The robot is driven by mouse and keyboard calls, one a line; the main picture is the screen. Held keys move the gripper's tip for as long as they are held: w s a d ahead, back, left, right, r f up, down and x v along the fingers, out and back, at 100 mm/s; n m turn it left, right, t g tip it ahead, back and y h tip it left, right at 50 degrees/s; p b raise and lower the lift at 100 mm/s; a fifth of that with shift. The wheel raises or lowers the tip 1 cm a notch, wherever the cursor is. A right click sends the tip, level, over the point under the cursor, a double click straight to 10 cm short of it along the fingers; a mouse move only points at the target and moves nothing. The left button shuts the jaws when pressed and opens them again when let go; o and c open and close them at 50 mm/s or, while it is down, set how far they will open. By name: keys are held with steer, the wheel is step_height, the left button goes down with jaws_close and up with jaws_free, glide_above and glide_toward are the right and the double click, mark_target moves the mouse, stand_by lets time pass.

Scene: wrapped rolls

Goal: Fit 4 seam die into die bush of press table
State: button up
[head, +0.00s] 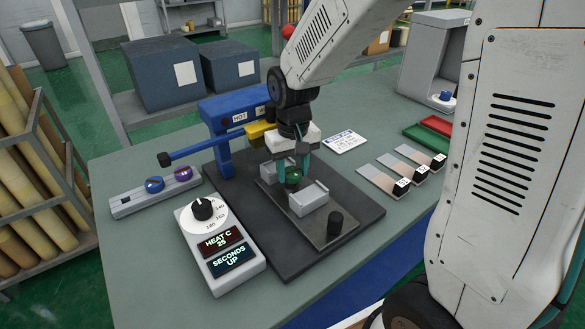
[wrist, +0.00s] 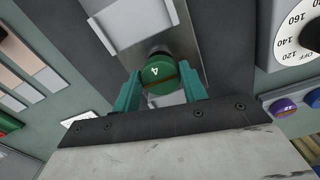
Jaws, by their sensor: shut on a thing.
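My gripper (head: 296,172) is over the press table (head: 335,228), with its teal fingers pointing down. It is shut on a green ball-topped die (head: 293,174). The wrist view shows the green die marked 4 (wrist: 161,71) between the two fingertips. A dark round part shows just beyond the green top in the wrist view. The die bush is not clearly seen; the die and fingers cover that spot, so I cannot tell whether the die is seated. Pale grey blocks (head: 309,199) stand on the table plate on both sides of the die.
The blue press (head: 221,125) with its black-knobbed lever stands just behind. A rack (head: 128,205) at left holds a blue and a purple die. A heat and seconds control box (head: 228,262) stands in front. Sample strips (head: 380,180) and red and green trays lie right.

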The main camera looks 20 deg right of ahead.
steer(key=shift+f, duration=0.15)
steer(key=shift+f, duration=0.85)
steer(key=o, duration=1.3)
steer(key=shift+c, duration=0.2)
step_height(320, 180, up, 8)
steer(key=shift+f, duration=0.1)
